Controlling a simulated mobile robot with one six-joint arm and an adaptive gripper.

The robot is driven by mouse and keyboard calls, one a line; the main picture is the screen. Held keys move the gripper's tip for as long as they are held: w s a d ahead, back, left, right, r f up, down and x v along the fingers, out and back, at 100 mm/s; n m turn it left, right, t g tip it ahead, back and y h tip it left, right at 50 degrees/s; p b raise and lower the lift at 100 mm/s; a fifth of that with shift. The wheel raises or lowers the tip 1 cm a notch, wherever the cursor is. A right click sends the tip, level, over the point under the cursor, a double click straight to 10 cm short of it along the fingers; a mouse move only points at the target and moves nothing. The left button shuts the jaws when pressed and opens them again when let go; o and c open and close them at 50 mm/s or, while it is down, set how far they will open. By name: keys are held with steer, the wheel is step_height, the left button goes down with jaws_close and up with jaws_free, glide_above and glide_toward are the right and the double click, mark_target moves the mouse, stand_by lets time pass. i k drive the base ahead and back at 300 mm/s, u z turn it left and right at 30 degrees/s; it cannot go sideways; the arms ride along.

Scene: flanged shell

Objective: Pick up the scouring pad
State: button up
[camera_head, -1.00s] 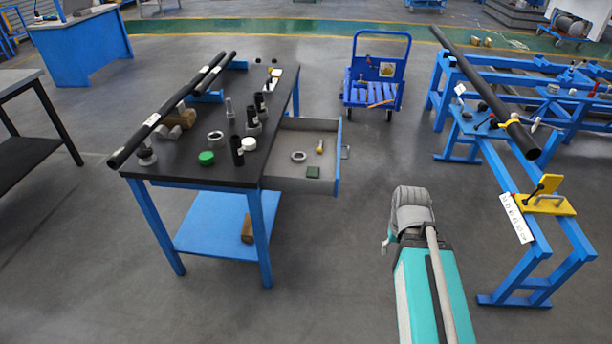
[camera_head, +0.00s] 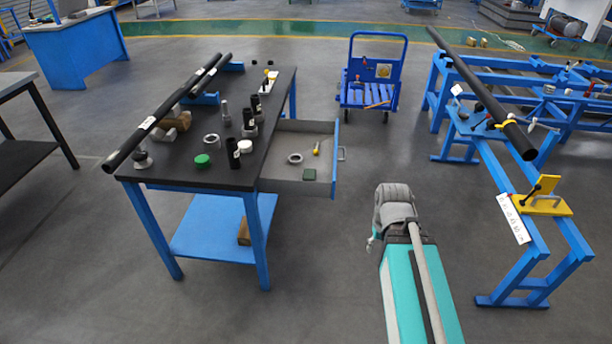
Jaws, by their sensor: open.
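A small dark green square block (camera_head: 309,174), which looks like the scouring pad, lies flat in the open grey drawer (camera_head: 277,173), near its front right corner. The drawer sticks out from the right side of the black-topped workbench (camera_head: 190,171). My arm (camera_head: 405,260) stands at the lower middle right, to the right of the drawer and apart from it. Its grey end joint is up, and my gripper's fingers cannot be made out. Nothing covers the pad.
The drawer also holds a grey ring (camera_head: 295,158) and a small yellow-handled item (camera_head: 317,148). A blue cart (camera_head: 373,75) stands behind. A blue frame (camera_head: 520,185) stands right. Floor between is clear.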

mark_target(309, 175)
steer(key=u, duration=0.05)
steer(key=i, duration=0.95)
steer(key=z, duration=0.1)
